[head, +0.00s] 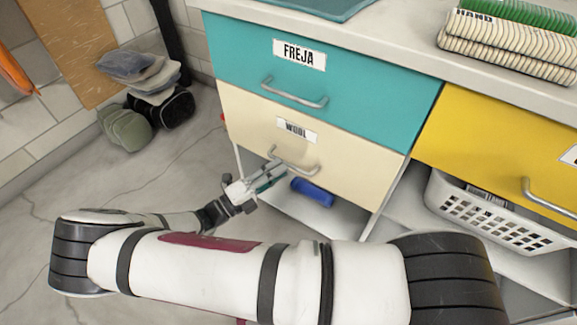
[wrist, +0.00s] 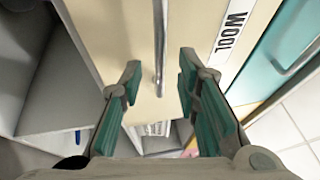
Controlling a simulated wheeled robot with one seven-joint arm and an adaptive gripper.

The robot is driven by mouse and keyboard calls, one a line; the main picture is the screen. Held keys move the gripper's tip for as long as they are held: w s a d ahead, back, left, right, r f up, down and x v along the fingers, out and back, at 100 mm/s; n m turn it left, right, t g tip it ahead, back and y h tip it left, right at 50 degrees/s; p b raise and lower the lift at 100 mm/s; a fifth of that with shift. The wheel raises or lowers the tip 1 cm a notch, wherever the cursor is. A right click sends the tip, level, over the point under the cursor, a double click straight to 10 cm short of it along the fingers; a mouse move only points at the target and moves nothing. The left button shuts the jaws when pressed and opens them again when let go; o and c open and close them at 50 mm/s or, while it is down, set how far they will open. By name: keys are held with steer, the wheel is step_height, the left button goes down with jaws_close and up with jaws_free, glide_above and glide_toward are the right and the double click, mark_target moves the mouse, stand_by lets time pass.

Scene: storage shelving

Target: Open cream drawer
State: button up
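The cream drawer (head: 345,160), labelled "WOOL", sits below the teal "FREJA" drawer in the head view. Its front looks flush with the cabinet. Its metal bar handle (head: 295,162) is below the label; in the wrist view the handle (wrist: 160,50) runs vertically between the finger lines. My gripper (head: 270,177) is at the handle in the head view. In the wrist view my gripper (wrist: 158,85) has its two teal-padded fingers spread apart, one on each side of the handle. I see no clear contact between the pads and the handle.
The teal drawer (head: 340,105) with its own handle is directly above. A blue roll (head: 312,193) lies on the open shelf below. A yellow drawer (head: 500,150) and a white basket (head: 490,215) are at right. Caps and shoes lie on the floor at left.

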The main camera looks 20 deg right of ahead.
mark_target(288, 163)
steer(key=shift+b+x, duration=0.35)
steer(key=shift+x, duration=1.65)
steer(key=shift+c, duration=0.2)
jaws_close()
